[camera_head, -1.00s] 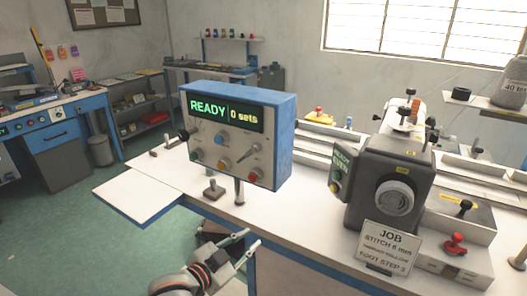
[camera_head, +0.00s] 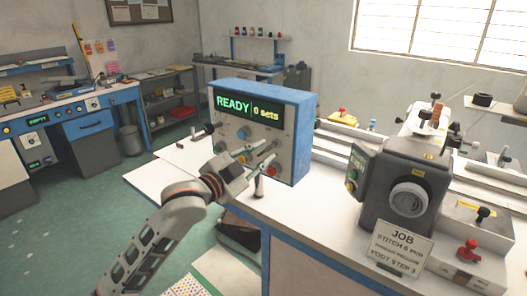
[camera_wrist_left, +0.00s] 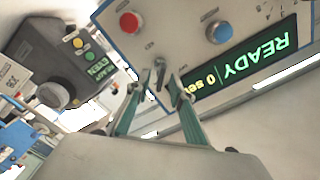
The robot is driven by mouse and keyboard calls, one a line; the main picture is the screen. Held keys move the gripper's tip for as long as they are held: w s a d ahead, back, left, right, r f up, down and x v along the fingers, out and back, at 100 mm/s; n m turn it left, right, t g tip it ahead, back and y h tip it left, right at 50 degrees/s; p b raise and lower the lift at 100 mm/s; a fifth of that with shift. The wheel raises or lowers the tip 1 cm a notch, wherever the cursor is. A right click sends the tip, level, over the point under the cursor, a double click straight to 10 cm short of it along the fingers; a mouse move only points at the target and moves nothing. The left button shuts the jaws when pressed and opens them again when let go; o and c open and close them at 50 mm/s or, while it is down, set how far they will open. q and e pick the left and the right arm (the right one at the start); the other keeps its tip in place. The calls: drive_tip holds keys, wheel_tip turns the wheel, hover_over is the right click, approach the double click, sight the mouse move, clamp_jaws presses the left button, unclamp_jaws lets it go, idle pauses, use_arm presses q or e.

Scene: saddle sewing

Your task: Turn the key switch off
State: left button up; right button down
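The blue-sided control box (camera_head: 303,130) stands on the white bench, its lit display (camera_head: 248,110) reading "READY" and "0 sets". My left gripper (camera_head: 252,160) reaches up from the lower left to the box's front panel and covers part of the lower controls. In the left wrist view the panel appears upside down, and the small grey key switch (camera_wrist_left: 160,70) shows at the fingertips. The two fingers (camera_wrist_left: 160,80) are apart on either side of it; I cannot tell whether they touch it. My right gripper is not in view.
The panel also carries a red button (camera_wrist_left: 130,22) and a blue button (camera_wrist_left: 219,32) near the fingers. The dark sewing machine head (camera_head: 400,185) and a job sign (camera_head: 402,250) stand to the right. Bare bench top (camera_head: 320,215) lies between box and machine.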

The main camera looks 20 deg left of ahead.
use_arm(q)
drive_tip(key=shift+w+d, duration=0.2)
drive_tip(key=shift+w, duration=0.3)
drive_tip(key=shift+c, duration=0.3)
clamp_jaws()
